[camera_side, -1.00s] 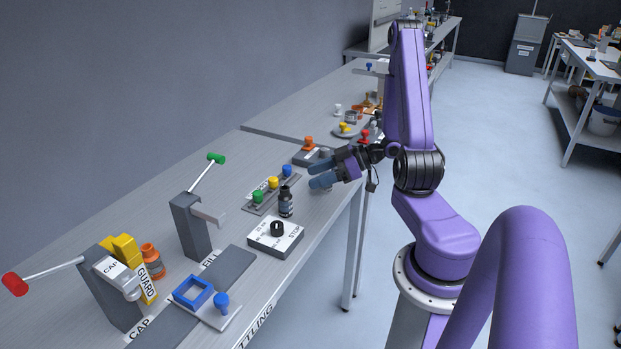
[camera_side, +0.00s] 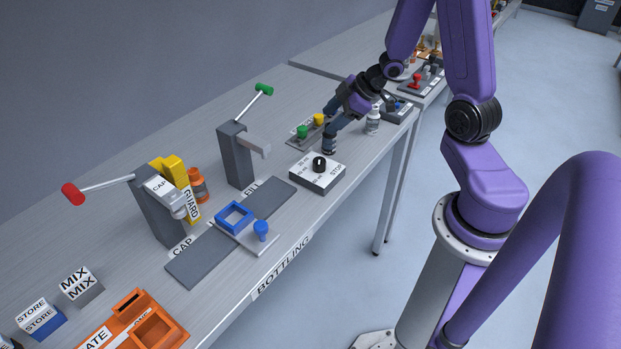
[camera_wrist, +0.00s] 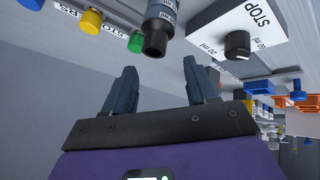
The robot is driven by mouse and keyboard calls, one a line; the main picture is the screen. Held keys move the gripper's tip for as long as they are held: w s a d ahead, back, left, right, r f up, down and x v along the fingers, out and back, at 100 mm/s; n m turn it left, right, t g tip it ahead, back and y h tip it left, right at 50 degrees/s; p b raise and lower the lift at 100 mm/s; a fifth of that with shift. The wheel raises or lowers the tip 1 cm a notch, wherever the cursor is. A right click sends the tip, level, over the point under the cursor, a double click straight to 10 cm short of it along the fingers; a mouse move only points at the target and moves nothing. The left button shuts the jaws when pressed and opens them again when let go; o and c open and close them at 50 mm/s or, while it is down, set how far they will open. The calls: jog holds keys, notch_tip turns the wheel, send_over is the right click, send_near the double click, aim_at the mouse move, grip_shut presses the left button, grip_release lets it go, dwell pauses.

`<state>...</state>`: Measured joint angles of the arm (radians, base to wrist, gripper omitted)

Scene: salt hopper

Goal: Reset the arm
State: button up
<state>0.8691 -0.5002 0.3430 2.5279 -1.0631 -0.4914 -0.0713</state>
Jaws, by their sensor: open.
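My gripper (camera_side: 334,122) is low over the bench, fingers pointing down and to the left, just above the small dark bottle (camera_side: 329,144) with a pale label. In the wrist view my gripper (camera_wrist: 160,66) has its two fingers spread with nothing between them. The dark bottle (camera_wrist: 160,28) stands beyond the fingertips there, and no contact shows. In the side view the fingers overlap the bottle's top, so the exact gap cannot be told. My arm reaches across the bench from the right.
The STOP dial box (camera_side: 317,172) stands just in front of the bottle. Green (camera_side: 302,132) and yellow (camera_side: 319,119) knobs are behind it. A white bottle (camera_side: 373,120) is close right of my gripper. The green-handled FILL stand (camera_side: 236,155) and red-handled CAP stand (camera_side: 160,215) rise to the left.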

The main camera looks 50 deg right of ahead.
jog(key=s+a+r+n+g+h, duration=0.1)
jog(key=s+a+r, duration=0.15)
jog(key=a, duration=0.35)
jog(key=s+a+r+g+h, duration=0.1)
jog(key=s+a+r, duration=0.1)
jog(key=a+r, duration=0.35)
jog(key=s+a+n+g, duration=0.1)
jog(key=s+a+g, duration=0.1)
jog(key=s, duration=0.8)
jog(key=s+a+r+n+g, duration=0.1)
jog(key=s+a+g, duration=0.1)
jog(key=s+a, duration=0.3)
jog(key=shift+s+a+r+g, duration=0.3)
jog(key=shift+s+g, duration=0.1)
jog(key=shift+s, duration=2)
